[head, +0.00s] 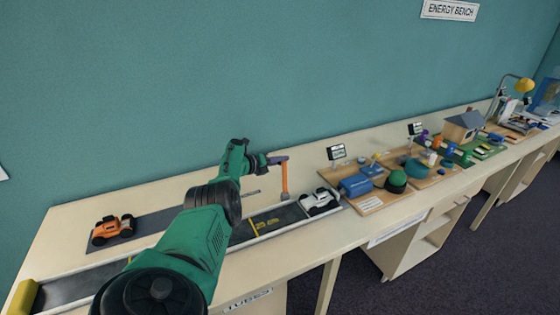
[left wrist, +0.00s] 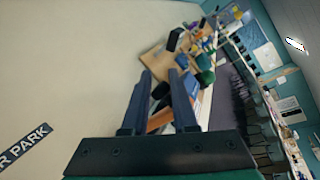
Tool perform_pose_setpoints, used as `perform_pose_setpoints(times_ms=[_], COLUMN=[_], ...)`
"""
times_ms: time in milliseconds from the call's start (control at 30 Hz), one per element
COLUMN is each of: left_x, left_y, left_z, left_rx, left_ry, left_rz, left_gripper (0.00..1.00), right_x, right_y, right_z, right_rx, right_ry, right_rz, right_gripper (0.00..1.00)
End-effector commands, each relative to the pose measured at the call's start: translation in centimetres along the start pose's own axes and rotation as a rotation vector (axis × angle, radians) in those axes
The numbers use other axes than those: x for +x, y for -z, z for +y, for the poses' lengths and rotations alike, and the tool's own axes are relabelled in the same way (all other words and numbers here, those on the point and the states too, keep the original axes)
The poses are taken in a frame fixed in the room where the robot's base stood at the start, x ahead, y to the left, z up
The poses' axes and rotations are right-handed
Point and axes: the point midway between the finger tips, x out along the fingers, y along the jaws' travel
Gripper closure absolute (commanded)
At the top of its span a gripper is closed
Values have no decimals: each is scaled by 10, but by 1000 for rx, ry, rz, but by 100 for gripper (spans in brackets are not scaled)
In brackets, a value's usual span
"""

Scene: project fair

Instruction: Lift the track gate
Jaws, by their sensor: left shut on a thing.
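The track gate (head: 285,178) shows as an orange upright post with a short orange piece at its top, beside the dark track (head: 275,218). My left gripper (head: 268,160) is at the top of this gate and is shut on its orange part. In the left wrist view an orange piece (left wrist: 160,119) lies between the two dark fingers (left wrist: 163,100). My own arm hides part of the track, and the exact grip on the gate is small and hard to make out. My right gripper is not in view.
A white toy car (head: 320,201) stands on the track's right end. An orange toy truck (head: 112,229) stands at the left on a dark strip. A yellow block (head: 23,297) sits at the track's left end. Wooden boards with a blue box (head: 356,186) and other models fill the right.

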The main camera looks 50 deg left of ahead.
Motion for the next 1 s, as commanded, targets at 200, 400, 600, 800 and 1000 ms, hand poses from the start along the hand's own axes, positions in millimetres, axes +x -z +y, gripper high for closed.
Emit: perform_pose_setpoints(times_ms=[200,400,600,800,1000], left_x=[2,1,1,1,1], left_y=[12,9,7,6,3], left_z=[6,4,3,2,-7], left_rx=[-2,-2,-2,-2,-1], left_ry=[-9,-7,-5,-4,-1], left_rz=[26,20,15,12,13], left_gripper=[47,43,43,43,43], right_x=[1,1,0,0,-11], right_y=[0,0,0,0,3], right_z=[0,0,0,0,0], right_rx=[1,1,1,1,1], right_ry=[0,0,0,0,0], right_rz=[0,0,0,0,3], right_gripper=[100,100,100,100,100])
